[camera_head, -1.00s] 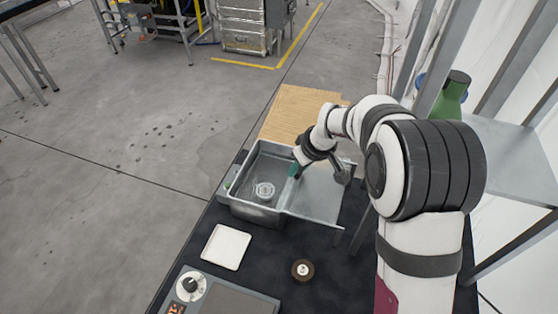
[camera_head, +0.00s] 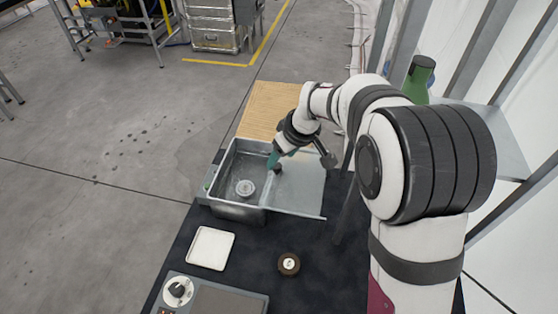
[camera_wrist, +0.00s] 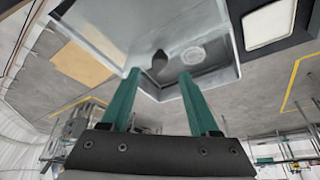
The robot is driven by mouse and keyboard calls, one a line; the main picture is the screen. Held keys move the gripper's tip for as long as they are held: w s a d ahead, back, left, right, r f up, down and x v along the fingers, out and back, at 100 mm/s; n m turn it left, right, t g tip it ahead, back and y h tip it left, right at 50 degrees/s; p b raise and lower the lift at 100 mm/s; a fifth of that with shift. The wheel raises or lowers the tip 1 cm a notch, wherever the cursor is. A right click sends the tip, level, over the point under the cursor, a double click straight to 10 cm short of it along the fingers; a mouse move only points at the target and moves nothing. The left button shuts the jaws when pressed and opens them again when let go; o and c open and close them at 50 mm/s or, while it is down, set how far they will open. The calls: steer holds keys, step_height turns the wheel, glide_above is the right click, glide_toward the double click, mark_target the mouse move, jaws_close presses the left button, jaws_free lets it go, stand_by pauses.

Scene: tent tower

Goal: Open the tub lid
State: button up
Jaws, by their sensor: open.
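A grey metal sink basin (camera_head: 222,172) with a round drain fitting (camera_head: 245,188) stands on the dark table; the fitting also shows in the wrist view (camera_wrist: 193,55). My gripper (camera_head: 273,162) hangs over the basin's right side. In the wrist view its two green fingers (camera_wrist: 158,74) are apart. A small dark rounded thing (camera_wrist: 159,58) shows between and beyond the fingertips; contact cannot be told. A round brown disc-like thing with a pale centre (camera_head: 289,264) lies on the table in front of the basin. I cannot tell which thing is the tub lid.
A metal drainboard (camera_head: 300,196) joins the basin on the right. A white square tray (camera_head: 211,248) and a grey device with a knob (camera_head: 178,291) are nearer. A wooden board (camera_head: 270,108) lies behind. A green bottle (camera_head: 417,83) stands at right. Dark tabletop is free around the brown disc.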

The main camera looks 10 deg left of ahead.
steer(key=v, duration=0.8)
steer(key=shift+s+r, duration=0.1)
steer(key=s+d+r+m, duration=0.2)
steer(key=s+m, duration=0.2)
steer(key=s, duration=0.2)
steer(key=s+d+r+m, duration=0.2)
steer(key=s+d+m, duration=0.1)
steer(key=s+m, duration=0.25)
steer(key=s+d+f+m+g+h, duration=0.1)
steer(key=s+d+f+m, duration=0.2)
steer(key=s, duration=0.6)
steer(key=s+d+f+m+g, duration=0.2)
steer(key=s+d, duration=0.4)
steer(key=s, duration=0.3)
steer(key=shift+d+f+m+h, duration=0.2)
steer(key=shift+f+m+h, duration=0.2)
steer(key=shift+m, duration=0.25)
